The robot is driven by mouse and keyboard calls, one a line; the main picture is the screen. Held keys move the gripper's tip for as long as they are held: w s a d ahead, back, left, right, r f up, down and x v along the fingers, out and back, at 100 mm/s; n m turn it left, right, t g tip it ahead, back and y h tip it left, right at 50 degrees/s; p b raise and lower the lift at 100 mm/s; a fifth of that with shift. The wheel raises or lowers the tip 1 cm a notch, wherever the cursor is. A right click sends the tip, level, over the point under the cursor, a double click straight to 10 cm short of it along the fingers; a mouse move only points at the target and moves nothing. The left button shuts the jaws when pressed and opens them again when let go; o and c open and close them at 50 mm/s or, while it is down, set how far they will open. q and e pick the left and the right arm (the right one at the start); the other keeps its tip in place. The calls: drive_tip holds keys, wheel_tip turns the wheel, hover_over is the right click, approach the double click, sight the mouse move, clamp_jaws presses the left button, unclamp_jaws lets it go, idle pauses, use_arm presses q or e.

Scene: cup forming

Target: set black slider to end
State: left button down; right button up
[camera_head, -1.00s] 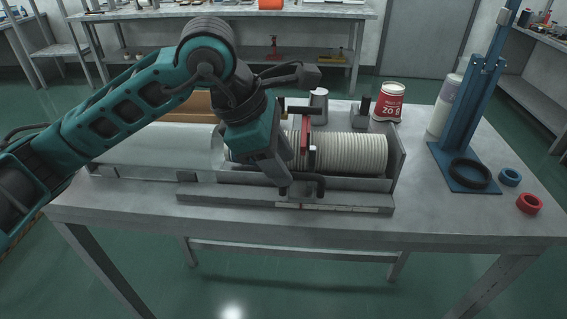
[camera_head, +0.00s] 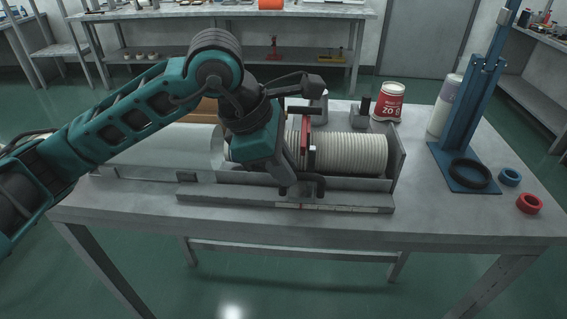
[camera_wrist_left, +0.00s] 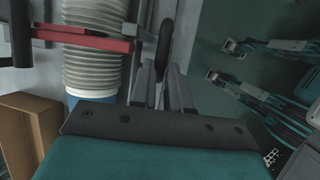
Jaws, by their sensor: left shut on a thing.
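The black slider (camera_head: 319,184) is a dark handle at the front rail of the cup-forming fixture (camera_head: 350,199), in front of the stack of ribbed white cups (camera_head: 355,153). My left gripper (camera_head: 288,186) reaches down to it from the left. In the left wrist view my left gripper (camera_wrist_left: 163,86) is shut on the black slider (camera_wrist_left: 165,42), which stands out beyond its fingers. The gripper partly hides the slider's left part in the head view. A red clamp bar (camera_head: 305,136) crosses the stack; it also shows in the wrist view (camera_wrist_left: 85,39). My right gripper is not in view.
A clear tube (camera_head: 160,147) lies along the fixture's left. Behind are a brown box (camera_head: 200,106) and a red-and-white can (camera_head: 388,101). A blue stand (camera_head: 468,130), blue ring (camera_head: 510,177) and red ring (camera_head: 529,203) stand right. The front table edge is clear.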

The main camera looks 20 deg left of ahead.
use_arm(q)
drive_tip(key=shift+a, duration=0.1)
idle(0.3)
